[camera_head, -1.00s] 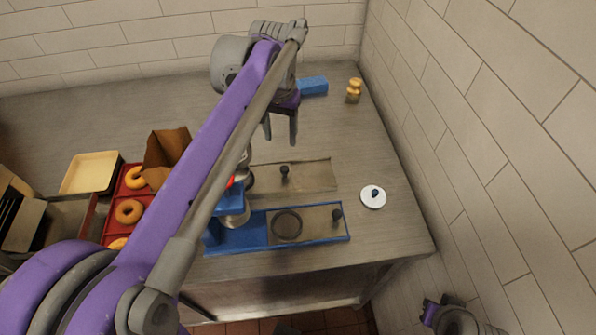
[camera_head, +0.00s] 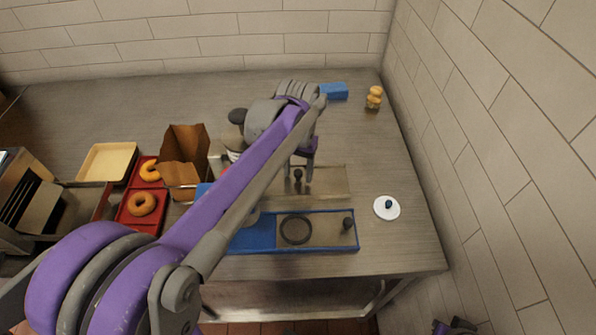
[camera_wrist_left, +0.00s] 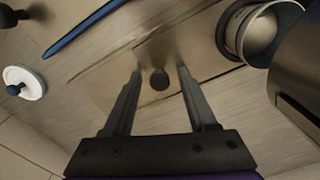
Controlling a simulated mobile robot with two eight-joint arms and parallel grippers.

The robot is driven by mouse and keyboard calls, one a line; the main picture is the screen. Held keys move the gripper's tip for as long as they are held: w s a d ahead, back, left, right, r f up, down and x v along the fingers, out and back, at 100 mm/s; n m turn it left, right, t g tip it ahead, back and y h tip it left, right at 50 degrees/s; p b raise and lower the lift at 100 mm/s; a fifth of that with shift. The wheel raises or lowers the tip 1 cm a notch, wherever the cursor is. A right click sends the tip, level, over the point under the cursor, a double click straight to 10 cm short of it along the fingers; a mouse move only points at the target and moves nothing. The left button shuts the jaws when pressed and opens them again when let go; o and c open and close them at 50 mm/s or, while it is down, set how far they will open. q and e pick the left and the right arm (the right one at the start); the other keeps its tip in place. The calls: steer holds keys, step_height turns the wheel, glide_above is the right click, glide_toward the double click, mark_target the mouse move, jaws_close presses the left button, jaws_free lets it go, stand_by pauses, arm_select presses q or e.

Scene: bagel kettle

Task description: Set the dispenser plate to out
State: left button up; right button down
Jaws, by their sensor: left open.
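I cannot tell which is called the dispenser plate. My left gripper (camera_head: 298,168) is open over the rear plate. My arm hides the tray's left end.
A white lid (camera_head: 387,208) lies to the right. A blue block (camera_head: 333,91) and a yellow-topped shaker (camera_head: 374,97) stand at the back. Red trays with bagels (camera_head: 142,204) and a paper bag (camera_head: 183,158) are left. A metal cup (camera_wrist_left: 262,32) stands near the rear plate. A wall bounds the right.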

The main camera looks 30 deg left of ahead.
arm_select(q)
steer(key=shift+f, duration=0.15)
jaws_close()
stand_by(1.4)
